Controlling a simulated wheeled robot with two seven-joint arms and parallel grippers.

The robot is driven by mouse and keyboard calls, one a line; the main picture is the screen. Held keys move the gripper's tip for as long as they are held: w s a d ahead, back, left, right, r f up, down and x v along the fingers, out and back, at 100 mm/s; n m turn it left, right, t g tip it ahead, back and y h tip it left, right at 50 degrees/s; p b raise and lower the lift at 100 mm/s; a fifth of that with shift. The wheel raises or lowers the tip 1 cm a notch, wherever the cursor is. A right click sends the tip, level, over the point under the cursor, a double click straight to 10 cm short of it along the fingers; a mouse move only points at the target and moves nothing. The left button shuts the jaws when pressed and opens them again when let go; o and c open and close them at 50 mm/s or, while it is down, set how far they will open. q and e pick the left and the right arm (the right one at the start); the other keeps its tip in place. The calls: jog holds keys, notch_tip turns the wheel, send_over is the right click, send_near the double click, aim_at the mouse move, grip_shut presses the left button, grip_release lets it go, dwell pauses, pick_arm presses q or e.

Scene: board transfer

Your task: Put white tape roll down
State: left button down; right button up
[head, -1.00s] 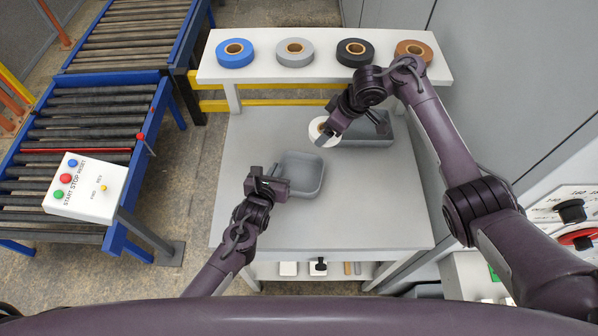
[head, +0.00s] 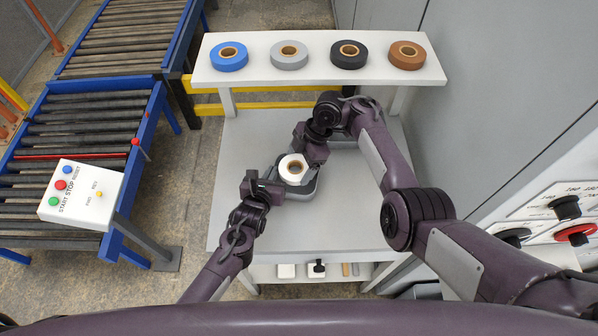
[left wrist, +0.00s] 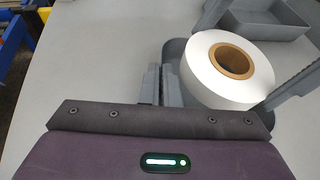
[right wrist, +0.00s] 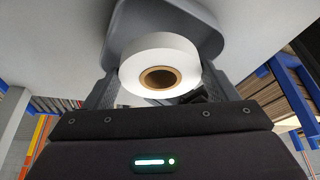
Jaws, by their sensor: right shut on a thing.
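The white tape roll (head: 293,169) with a brown core is between the fingers of my right gripper (right wrist: 160,85), which is shut on it. It is over the near grey tray (head: 303,191); whether it touches the tray's floor I cannot tell. The roll also shows in the left wrist view (left wrist: 205,75), tilted, with the tray wall (left wrist: 174,52) beside it. My left gripper (left wrist: 161,85) is at the tray's left side, its fingers close together at the wall and seemingly shut on it. Its contact with the wall is partly hidden.
A second grey tray (left wrist: 262,20) lies farther back, mostly hidden by my right arm in the head view. Blue (head: 229,57), grey (head: 289,55), black (head: 349,55) and brown (head: 407,55) tape rolls stand on the white shelf (head: 320,78). The table's front (head: 330,228) is clear.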

aim_at(300, 173)
jog(key=shift+f, duration=2.3)
jog(key=shift+f, duration=0.1)
jog(key=o, duration=1)
jog(key=shift+f, duration=0.1)
pick_arm(q)
jog(key=shift+s, duration=0.1)
pick_arm(e)
jog(key=shift+w, duration=0.1)
jog(key=shift+w+d+r, duration=0.1)
jog(key=shift+r, duration=0.2)
pick_arm(q)
jog(key=shift+f, duration=0.1)
pick_arm(e)
jog(key=v, duration=1.1)
jog(key=shift+r, duration=0.4)
jog(key=shift+d, duration=0.1)
